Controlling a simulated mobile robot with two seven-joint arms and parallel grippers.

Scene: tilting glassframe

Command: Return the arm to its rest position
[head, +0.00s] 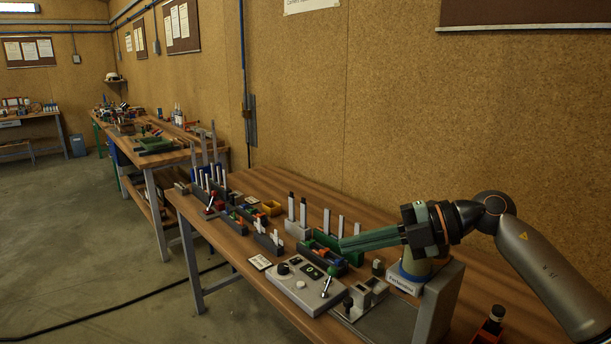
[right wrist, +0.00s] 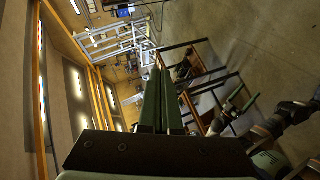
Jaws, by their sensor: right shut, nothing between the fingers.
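My right arm comes in from the right in the head view. My right gripper (head: 342,245) points left, with its green fingers together and nothing between them. It hangs above the workbench (head: 232,247), in front of the green holder with white posts. In the right wrist view the two green fingers (right wrist: 161,75) lie close side by side, and the room beyond looks turned on its side. My left gripper does not show in the head view.
A grey control box (head: 297,284) with a knob and lever stands below the gripper. A grey upright fixture (head: 440,300) is under my wrist. Open floor (head: 90,250) lies left.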

